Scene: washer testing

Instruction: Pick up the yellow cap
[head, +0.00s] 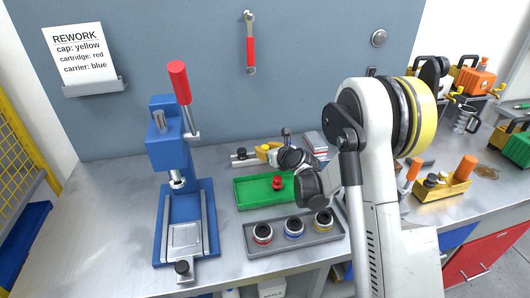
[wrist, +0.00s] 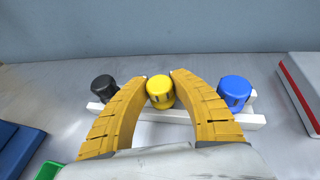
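The yellow cap (wrist: 160,92) stands in the middle of a row of caps in the wrist view, on a white holder (wrist: 170,115). A black cap (wrist: 104,88) is to its left and a blue cap (wrist: 234,91) to its right. My gripper (wrist: 160,76) has its two yellow fingers reaching to either side of the yellow cap, with the tips right at its edges. I cannot tell whether they press on it. In the head view my gripper (head: 266,150) is at the holder behind the green tray, and its fingers hide the yellow cap there.
A green tray (head: 244,200) with a red part (head: 278,183) lies in front of my gripper. A grey tray (head: 295,242) with several ringed parts is nearer. A blue press (head: 168,145) with a red handle stands at left. A red-and-grey block (wrist: 302,95) lies right of the caps.

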